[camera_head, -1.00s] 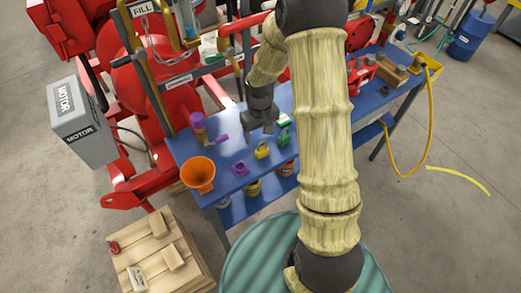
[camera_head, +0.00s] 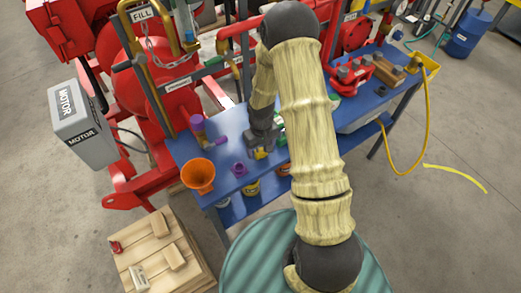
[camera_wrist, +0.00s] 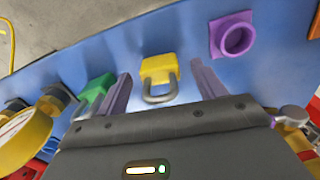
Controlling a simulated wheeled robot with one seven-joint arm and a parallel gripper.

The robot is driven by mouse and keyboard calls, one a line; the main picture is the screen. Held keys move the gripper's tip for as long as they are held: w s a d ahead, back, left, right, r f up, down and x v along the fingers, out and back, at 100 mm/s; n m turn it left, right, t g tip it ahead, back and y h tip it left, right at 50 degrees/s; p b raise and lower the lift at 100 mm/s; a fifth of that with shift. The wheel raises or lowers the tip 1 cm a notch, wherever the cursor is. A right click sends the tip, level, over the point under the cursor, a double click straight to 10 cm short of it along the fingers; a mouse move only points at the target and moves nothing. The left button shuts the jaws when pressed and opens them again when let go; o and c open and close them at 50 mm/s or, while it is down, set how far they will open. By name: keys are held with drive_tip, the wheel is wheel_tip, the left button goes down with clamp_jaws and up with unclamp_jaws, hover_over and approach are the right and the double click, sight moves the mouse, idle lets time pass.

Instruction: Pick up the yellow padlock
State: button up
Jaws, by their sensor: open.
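The yellow padlock (camera_wrist: 157,70) lies on the blue bench top (camera_wrist: 285,35), its grey shackle towards my gripper in the wrist view. My gripper (camera_wrist: 163,80) is open, with one finger on each side of the padlock and visible space on both sides. In the head view my gripper (camera_head: 262,148) is low over the bench, and the padlock (camera_head: 261,154) shows partly beneath it. I cannot tell whether the fingers touch the bench.
A green object (camera_wrist: 96,88) stands close outside the left finger. A purple flanged fitting (camera_wrist: 235,37) stands to the right. An orange funnel (camera_head: 198,174) is at the bench's left end, and a purple-topped fitting (camera_head: 198,124) stands behind it.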

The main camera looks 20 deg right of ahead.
drive_tip(key=shift+f, duration=0.95)
drive_tip(key=shift+c, duration=0.4)
drive_tip(key=c, duration=1.1)
